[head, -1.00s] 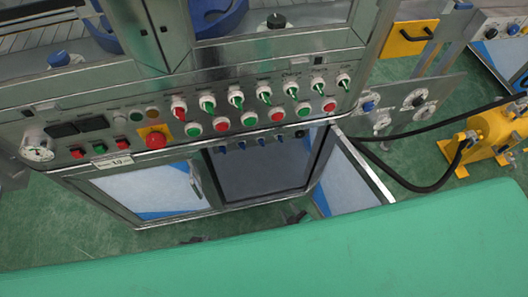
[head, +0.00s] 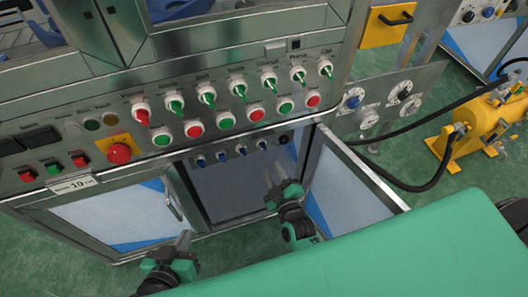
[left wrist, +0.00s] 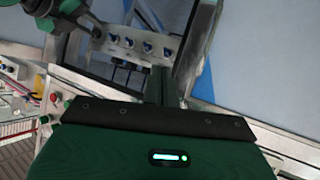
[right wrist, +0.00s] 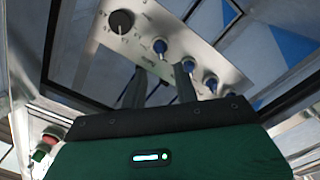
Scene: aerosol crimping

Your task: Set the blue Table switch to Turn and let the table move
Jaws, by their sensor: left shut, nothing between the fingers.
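Several blue switches (head: 241,150) sit in a row on a small metal panel (head: 230,155) inside the open cabinet bay, below the main console. Their labels are too small to read, so I cannot tell which is Table. They also show in the left wrist view (left wrist: 130,42) and right wrist view (right wrist: 160,46), next to a black knob (right wrist: 122,21). My right gripper (head: 278,185) is before the bay, below the panel; its fingers (right wrist: 160,78) are open and empty. My left gripper (head: 184,242) is lower left of the bay; its fingers (left wrist: 164,85) are shut and empty.
The console above carries green and red switches, round push buttons and a red emergency stop (head: 119,153). An open cabinet door (head: 350,180) stands right of the bay; a closed door (head: 110,213) is on its left. A yellow pump unit (head: 478,125) stands far right.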

